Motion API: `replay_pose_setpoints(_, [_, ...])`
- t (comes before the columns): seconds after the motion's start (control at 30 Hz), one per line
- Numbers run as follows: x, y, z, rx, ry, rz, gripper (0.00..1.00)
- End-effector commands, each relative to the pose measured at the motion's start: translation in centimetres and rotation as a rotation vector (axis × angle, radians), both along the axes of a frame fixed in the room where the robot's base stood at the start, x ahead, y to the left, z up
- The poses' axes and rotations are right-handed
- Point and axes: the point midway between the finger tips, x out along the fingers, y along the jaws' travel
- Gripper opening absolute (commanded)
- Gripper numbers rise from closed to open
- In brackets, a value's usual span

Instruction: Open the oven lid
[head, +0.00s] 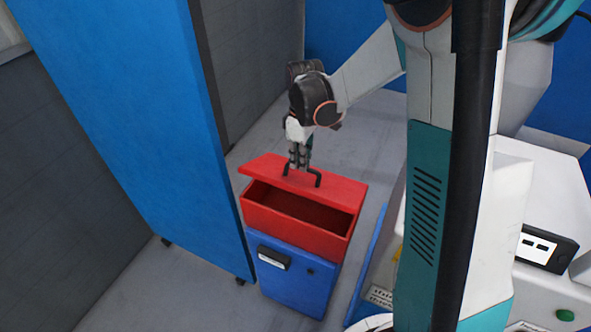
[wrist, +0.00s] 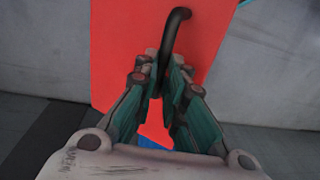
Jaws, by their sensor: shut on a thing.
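The oven is a blue box (head: 293,283) with a red upper part (head: 287,213). Its red lid (head: 342,188) is raised and shifted toward the back, so the dark inside shows in front of it. A black handle (head: 318,178) stands on the lid. My gripper (head: 299,166) is above the lid, shut on the handle. In the wrist view my gripper (wrist: 162,85) has its fingers on both sides of the black handle (wrist: 177,28), with the red lid (wrist: 115,50) behind it. The part of the handle between the fingers is hidden.
A tall blue panel (head: 150,120) stands close on the left of the oven. A grey wall (head: 250,65) is behind. Grey floor (head: 215,297) is clear in front. A white machine (head: 545,240) with a black screen is at the right.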

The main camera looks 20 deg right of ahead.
Motion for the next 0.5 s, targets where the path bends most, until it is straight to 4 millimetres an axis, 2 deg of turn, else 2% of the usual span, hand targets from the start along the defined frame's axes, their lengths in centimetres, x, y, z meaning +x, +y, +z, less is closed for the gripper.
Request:
replay_pose_setpoints(0.03, [0.8,-0.9,0.6,-0.006,-0.007,-0.003,0.00])
replay_pose_setpoints(0.2, [2.8,-2.9,1.7,-0.009,-0.010,-0.004,0.00])
replay_pose_setpoints(0.5, [6.2,-6.6,2.4,-0.012,-0.010,-0.006,0.00])
